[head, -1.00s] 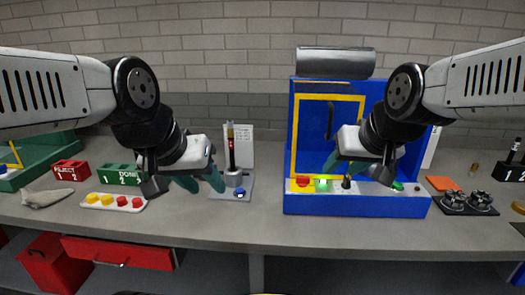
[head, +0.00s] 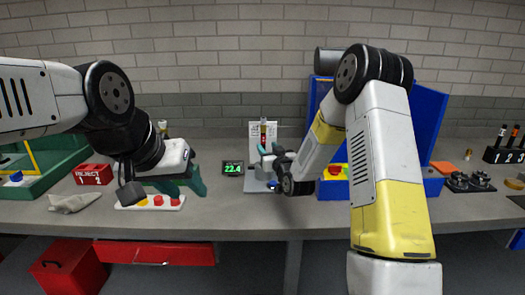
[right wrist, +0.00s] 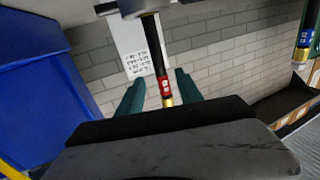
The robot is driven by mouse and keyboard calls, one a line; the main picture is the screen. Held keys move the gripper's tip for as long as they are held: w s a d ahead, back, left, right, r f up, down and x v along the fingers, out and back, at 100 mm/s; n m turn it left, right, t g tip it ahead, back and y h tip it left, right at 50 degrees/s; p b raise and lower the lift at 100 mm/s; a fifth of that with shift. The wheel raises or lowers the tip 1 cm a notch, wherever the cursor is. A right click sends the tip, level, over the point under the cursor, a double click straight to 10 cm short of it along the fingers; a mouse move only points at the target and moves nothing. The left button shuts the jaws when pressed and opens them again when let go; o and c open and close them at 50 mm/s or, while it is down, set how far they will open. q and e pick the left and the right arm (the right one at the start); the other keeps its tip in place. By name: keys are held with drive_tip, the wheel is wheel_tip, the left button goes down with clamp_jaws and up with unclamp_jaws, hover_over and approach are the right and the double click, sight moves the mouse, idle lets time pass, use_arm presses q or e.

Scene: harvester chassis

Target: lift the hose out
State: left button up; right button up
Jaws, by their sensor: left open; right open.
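The hose, a dark tube with a red labelled band (head: 263,134), stands upright in a grey holder (head: 262,173) in front of a white printed card (head: 257,127). In the right wrist view the hose's red band (right wrist: 164,86) and brass-coloured end show between the two teal fingers. My right gripper (head: 270,151) is open around or just in front of the hose; contact cannot be told. My left gripper (head: 189,181) is open and empty above the white tray of coloured buttons (head: 150,203), left of the holder.
A green display reading 22.4 (head: 232,169) stands left of the holder. The blue cabinet (head: 428,120) is behind my right arm. A red REJECT box (head: 93,174) and a grey cloth (head: 75,202) lie at left. Black parts (head: 468,182) are at right.

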drive_tip(key=x, duration=0.7)
drive_tip(key=shift+w+a, duration=0.2)
drive_tip(key=shift+w, duration=0.1)
clamp_jaws()
idle(1.1)
